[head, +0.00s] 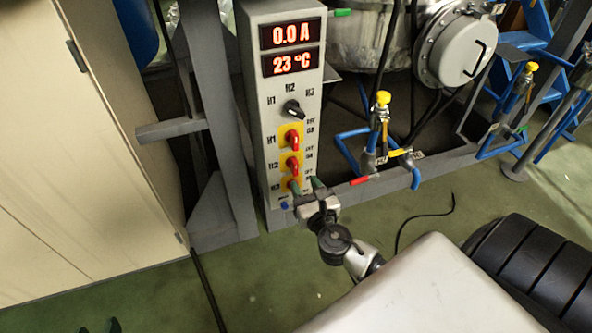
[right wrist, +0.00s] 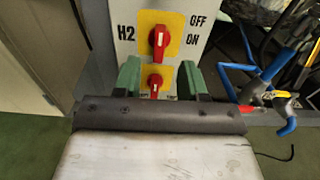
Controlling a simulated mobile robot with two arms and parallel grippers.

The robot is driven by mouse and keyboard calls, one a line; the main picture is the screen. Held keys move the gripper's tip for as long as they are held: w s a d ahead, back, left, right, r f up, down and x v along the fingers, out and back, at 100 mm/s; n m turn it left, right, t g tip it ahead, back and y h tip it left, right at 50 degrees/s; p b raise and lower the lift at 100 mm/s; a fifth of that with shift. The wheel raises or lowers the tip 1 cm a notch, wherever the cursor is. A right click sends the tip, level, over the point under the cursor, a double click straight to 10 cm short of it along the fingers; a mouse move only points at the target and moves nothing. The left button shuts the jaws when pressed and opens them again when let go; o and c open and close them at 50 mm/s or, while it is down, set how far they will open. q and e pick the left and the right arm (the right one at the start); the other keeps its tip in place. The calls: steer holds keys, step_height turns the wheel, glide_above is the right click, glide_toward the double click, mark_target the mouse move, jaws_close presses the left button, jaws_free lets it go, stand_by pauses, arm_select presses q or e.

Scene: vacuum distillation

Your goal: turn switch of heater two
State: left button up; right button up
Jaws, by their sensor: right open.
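The heater two switch is a red knob on a yellow plate marked H2 on the grey control panel; it shows in the head view (head: 292,163) and upper middle of the right wrist view (right wrist: 158,40). Its handle stands about upright, with OFF and ON printed to its right. My right gripper (head: 305,185) is open, at the panel's lower part, below the H2 switch. In the right wrist view its green fingers (right wrist: 160,80) stand either side of the lower red switch (right wrist: 155,84), apart from H2. Dark green tips, possibly my left gripper (head: 112,325), show at the bottom left edge.
The panel displays (head: 291,48) read 0.0 A and 23 °C. A black selector knob (head: 293,108) and the H1 switch (head: 293,138) are above H2. Blue pipework with a yellow-topped valve (head: 383,98) stands right of the panel. A grey frame post (head: 213,110) is close at its left.

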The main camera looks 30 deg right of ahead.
mark_target(296, 170)
arm_select(q)
steer(key=shift+w+d+r+t, duration=0.25)
steer(key=shift+w+r+t, duration=0.35)
steer(key=shift+r+t, duration=0.2)
arm_select(e)
steer(key=x, duration=0.5)
steer(key=shift+w, duration=0.3)
jaws_close()
